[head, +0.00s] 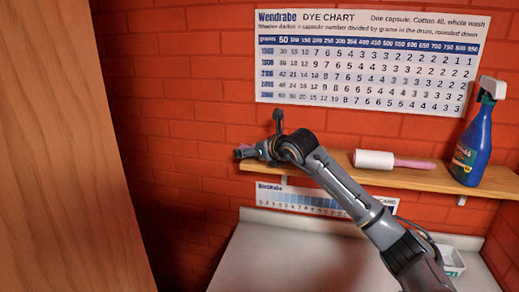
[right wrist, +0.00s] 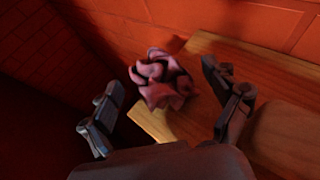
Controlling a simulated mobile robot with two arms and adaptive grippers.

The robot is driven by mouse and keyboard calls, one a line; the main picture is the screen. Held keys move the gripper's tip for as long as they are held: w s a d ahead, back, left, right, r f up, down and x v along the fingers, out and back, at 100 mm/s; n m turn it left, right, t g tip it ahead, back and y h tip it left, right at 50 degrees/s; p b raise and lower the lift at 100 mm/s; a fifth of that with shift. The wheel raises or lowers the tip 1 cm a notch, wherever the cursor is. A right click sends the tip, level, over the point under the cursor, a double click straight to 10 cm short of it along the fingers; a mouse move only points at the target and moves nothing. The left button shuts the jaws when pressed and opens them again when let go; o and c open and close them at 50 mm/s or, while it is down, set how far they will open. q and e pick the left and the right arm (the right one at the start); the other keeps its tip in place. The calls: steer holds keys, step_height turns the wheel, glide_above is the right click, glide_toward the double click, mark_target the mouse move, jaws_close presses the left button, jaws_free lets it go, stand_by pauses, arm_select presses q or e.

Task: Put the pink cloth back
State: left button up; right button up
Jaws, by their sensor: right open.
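The crumpled pink cloth (right wrist: 163,82) shows in the right wrist view at the end of the wooden shelf (right wrist: 225,50), partly over its end edge. Whether it rests on the shelf or sticks out past it I cannot tell. My right gripper (head: 264,150) is open at the shelf's left end. In the right wrist view its two fingers stand apart on either side of the cloth, with gaps to both. My left gripper is not in view.
A white lint roller with a pink handle (head: 375,160) and a blue spray bottle (head: 471,148) stand on the shelf to the right. A dye chart (head: 365,60) hangs above. A pale counter (head: 290,255) lies below, holding a white container (head: 452,262). A wooden panel (head: 60,150) fills the left.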

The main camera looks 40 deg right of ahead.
steer(key=b+v, duration=0.4)
steer(key=v, duration=0.8)
steer(key=shift+b, duration=0.35)
